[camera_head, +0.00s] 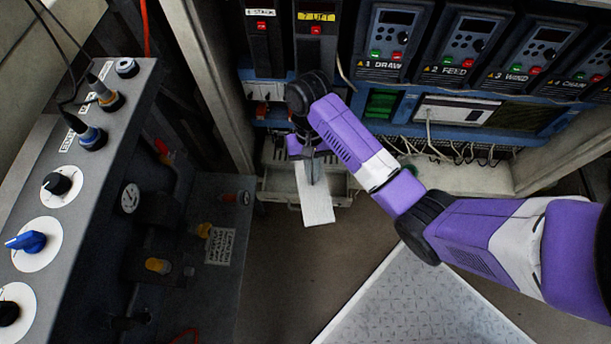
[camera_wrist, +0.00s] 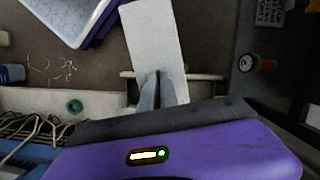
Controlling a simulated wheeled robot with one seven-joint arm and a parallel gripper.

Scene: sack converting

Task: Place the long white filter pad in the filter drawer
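The long white filter pad (camera_head: 318,205) slants down and outward across the front of the filter drawer (camera_head: 277,191), with its outer end beyond the drawer front. In the wrist view the pad (camera_wrist: 154,38) covers the middle of the drawer's front edge (camera_wrist: 205,77). My gripper (camera_head: 313,172) is over the drawer, at the pad's inner part. Its two fingers (camera_wrist: 158,92) are close together and appear shut on the pad; the exact contact is partly hidden. The drawer stands pulled out below the cabinet, and its interior is mostly hidden by the pad and gripper.
Drive units with keypads (camera_head: 387,40) and hanging wires (camera_head: 460,152) fill the cabinet behind. A control panel with knobs (camera_head: 62,187) stands at the left. A pale tread plate (camera_head: 420,305) lies at the lower right. Open floor (camera_head: 285,280) lies before the drawer.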

